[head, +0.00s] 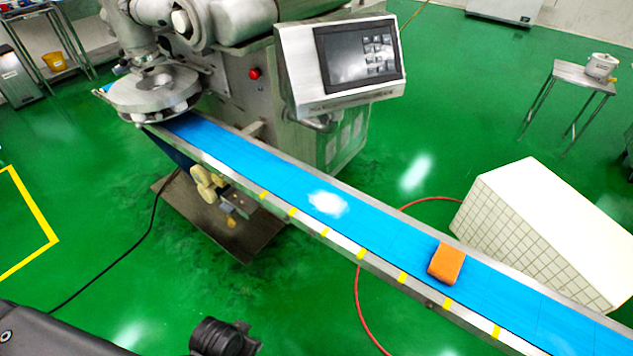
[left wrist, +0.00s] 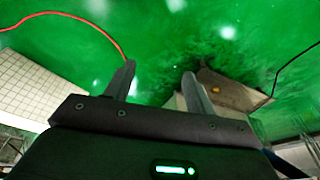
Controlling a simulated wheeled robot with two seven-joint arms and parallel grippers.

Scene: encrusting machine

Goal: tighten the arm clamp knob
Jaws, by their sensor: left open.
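The encrusting machine stands at the upper left in the head view, with a grey control panel (head: 340,62) on its near side. A bracket (head: 318,122) joins the panel's underside; no knob can be made out clearly there. My right gripper is not in view.
The blue conveyor (head: 390,236) runs diagonally, carrying white powder (head: 328,203) and an orange block (head: 446,263). A white tiled block (head: 545,220) stands beyond it. A red hose (head: 360,300), a black cable (head: 115,262) and a metal floor plate (head: 238,240) lie below.

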